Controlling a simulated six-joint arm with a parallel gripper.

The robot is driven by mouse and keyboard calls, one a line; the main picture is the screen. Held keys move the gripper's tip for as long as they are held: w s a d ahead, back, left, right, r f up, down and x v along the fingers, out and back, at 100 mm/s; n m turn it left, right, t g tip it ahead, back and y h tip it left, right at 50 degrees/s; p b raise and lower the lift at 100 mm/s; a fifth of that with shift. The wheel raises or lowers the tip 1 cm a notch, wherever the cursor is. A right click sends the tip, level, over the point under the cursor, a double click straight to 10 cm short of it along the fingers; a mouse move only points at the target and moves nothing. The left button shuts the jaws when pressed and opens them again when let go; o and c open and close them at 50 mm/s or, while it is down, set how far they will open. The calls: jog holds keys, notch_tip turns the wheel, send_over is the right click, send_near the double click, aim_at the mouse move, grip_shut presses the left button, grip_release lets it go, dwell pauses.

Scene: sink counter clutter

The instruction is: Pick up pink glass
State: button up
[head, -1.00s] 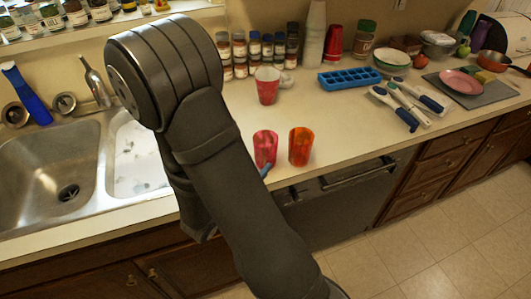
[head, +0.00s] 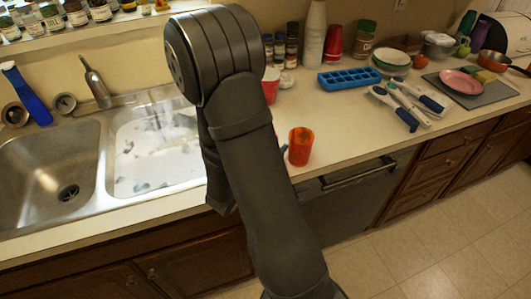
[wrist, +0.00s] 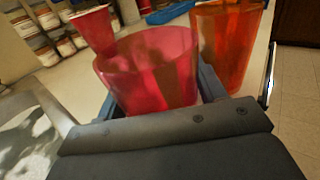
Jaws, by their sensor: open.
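The pink glass (wrist: 150,70) is a translucent tumbler standing upright in the wrist view, close in front of my gripper. My gripper (wrist: 158,88) is open, with a blue finger showing at the left and right of the glass. I cannot tell whether either finger touches it. An orange glass (wrist: 228,45) stands just right of the pink one, close to the right finger. In the head view the orange glass (head: 300,146) is in plain sight, while my arm hides the pink glass and most of my gripper.
A red cup (head: 270,86) stands behind, partly covered by my arm. A blue ice tray (head: 350,79), utensils (head: 404,104) and spice jars (head: 286,47) are farther back. The sink (head: 45,165) is at left. The counter's front edge is near the glasses.

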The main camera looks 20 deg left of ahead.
jog(key=c, duration=0.7)
jog(key=shift+r, duration=0.15)
